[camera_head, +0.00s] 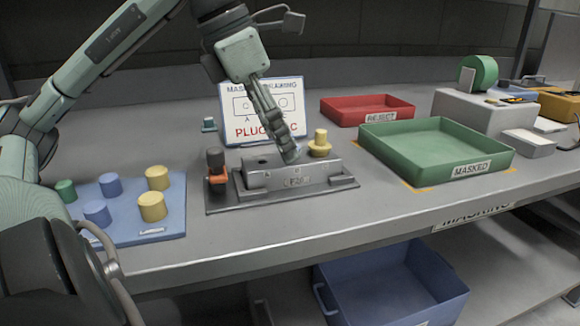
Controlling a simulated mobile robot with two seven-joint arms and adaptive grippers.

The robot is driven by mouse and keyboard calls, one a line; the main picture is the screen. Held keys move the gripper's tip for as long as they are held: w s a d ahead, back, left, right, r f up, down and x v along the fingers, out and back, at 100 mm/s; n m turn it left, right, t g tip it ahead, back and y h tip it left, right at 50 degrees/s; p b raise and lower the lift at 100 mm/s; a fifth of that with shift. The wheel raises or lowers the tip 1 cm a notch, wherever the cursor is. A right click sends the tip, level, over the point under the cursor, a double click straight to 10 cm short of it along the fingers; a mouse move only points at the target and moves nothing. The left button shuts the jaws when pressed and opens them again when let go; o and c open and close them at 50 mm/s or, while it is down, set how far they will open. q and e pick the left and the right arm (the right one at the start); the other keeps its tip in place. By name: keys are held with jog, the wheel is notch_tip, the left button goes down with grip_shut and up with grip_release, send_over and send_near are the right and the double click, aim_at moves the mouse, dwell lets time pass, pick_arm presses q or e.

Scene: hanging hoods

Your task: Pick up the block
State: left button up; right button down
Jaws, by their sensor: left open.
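The grey metal block (268,180) sits on a dark fixture plate (222,204) in the middle of the bench. It has a hole at its left end and small lettering on its front. My left gripper (291,152) comes down from above, with its open fingertips at the top of the block's middle. The fingers overlap in this view, so I cannot tell whether they touch the block. They hide part of its top. My right gripper is not in view.
An orange-and-black clamp (217,172) stands at the fixture's left end, and a yellow plug (320,143) behind the block. A blue board (120,231) with several plugs lies left. A green tray (400,160) and a red tray (340,113) stand right. A sign (250,112) stands behind.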

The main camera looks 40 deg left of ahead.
aim_at(291, 168)
pick_arm(q)
jog(key=x, duration=0.5)
jog(key=shift+r, duration=0.15)
grip_shut()
